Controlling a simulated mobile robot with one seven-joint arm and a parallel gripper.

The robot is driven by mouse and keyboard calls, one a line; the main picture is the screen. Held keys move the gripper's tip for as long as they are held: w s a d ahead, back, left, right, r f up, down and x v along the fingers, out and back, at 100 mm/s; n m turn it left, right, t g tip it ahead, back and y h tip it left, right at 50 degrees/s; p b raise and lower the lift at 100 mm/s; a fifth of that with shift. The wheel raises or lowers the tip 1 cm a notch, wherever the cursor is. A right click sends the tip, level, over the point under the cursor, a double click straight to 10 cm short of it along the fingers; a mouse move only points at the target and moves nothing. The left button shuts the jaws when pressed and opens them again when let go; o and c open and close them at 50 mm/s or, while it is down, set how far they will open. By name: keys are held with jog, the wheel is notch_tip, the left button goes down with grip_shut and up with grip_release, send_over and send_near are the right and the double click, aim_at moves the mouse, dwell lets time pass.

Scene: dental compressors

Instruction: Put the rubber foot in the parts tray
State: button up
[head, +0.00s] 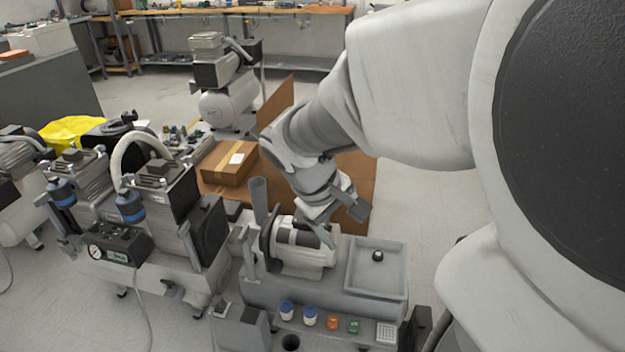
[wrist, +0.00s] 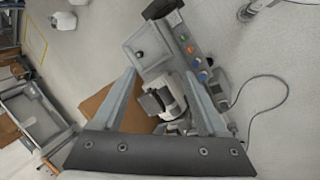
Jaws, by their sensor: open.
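A small black round piece, which looks like the rubber foot (head: 377,255), rests in the shallow grey parts tray (head: 399,283) on the right of the grey unit. In the wrist view the dark piece (wrist: 139,54) lies inside the tray (wrist: 166,37), beyond my fingertips. My gripper (head: 322,238) is above the unit, left of the tray and in front of or over the white motor; its fingertips are partly hard to make out there. In the wrist view my gripper (wrist: 160,73) has its two fingers wide apart, with nothing held between them.
A white motor (head: 303,249) sits left of the tray. Blue-capped jars (head: 287,309), an orange part (head: 332,322) and a green part (head: 354,326) stand along the unit's front ledge. Compressors (head: 160,210) crowd the left. A cardboard box (head: 228,165) lies behind.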

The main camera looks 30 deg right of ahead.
jog(key=s+a+r+m+t+y, duration=0.1)
jog(key=s+a+r+t+y, duration=0.1)
jog(key=a, duration=0.4)
jog(key=s+a+r+t+y, duration=0.2)
jog(key=s+a+r+y, duration=0.1)
jog(key=a, duration=0.4)
jog(key=shift+s+r+m+t, duration=0.4)
jog(key=shift+s+r, duration=0.5)
jog(key=shift+r, duration=0.05)
jog(key=shift+r, duration=0.1)
notch_tip(320, 180, up, 21)
jog(key=p, duration=2)
jog(key=shift+f+p, duration=0.2)
jog(key=shift+p, duration=0.2)
